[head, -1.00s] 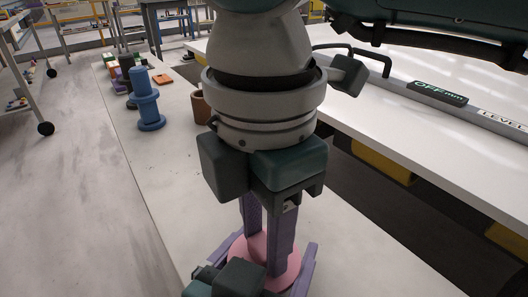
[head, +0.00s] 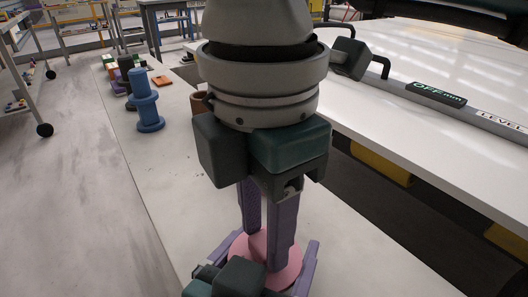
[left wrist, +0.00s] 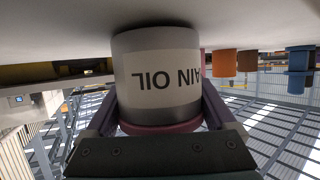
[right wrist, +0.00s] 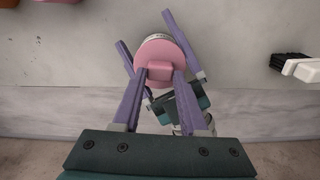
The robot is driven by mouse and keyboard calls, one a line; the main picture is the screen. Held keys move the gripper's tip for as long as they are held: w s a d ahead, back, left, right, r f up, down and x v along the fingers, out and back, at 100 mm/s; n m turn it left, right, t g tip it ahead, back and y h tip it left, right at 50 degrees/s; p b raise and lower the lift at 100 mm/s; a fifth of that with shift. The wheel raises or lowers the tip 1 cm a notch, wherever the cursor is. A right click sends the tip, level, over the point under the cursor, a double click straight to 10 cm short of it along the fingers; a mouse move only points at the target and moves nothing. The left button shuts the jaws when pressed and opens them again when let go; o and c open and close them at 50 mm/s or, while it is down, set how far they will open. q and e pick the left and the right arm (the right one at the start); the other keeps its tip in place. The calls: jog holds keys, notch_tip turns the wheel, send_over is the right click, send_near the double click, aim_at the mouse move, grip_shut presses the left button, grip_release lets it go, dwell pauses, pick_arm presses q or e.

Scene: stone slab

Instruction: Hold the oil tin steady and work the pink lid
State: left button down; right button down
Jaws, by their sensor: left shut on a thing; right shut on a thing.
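The oil tin (left wrist: 158,75) shows inverted in the left wrist view, with a white label reading "AIN OIL". My left gripper (left wrist: 155,112) is shut around its sides, one purple finger on each side. The round pink lid (head: 288,262) sits at the top of the tin; its pink rim shows in the left wrist view (left wrist: 160,128). My right gripper (head: 262,250) comes down from above. In the right wrist view its fingers are shut on the lid's raised pink grip (right wrist: 160,73). In the head view the tin's body is hidden.
A blue stepped cylinder (head: 147,100) and a brown cup (head: 198,103) stand farther back on the pale slab (head: 180,165). Several small objects are behind them. A black-bristled brush (right wrist: 295,66) lies right in the right wrist view. A white level table (head: 430,150) runs along the right.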

aim_at(263, 243)
pick_arm(q)
jog(key=shift+s+a+f, duration=0.2)
jog(key=shift+a+f, duration=0.1)
jog(key=shift+f, duration=0.25)
pick_arm(e)
jog(key=shift+a+r, duration=0.1)
jog(key=shift+r, duration=0.35)
jog(key=c, duration=0.9)
grip_release()
pick_arm(q)
jog(key=shift+w+d+r, duration=0.1)
jog(key=shift+d+r, duration=0.05)
jog(key=shift+r, duration=0.05)
pick_arm(e)
jog(key=o, duration=0.5)
jog(key=shift+f, duration=0.1)
pick_arm(q)
jog(key=shift+r, duration=0.1)
grip_release()
pick_arm(e)
notch_tip(263, 243, up, 8)
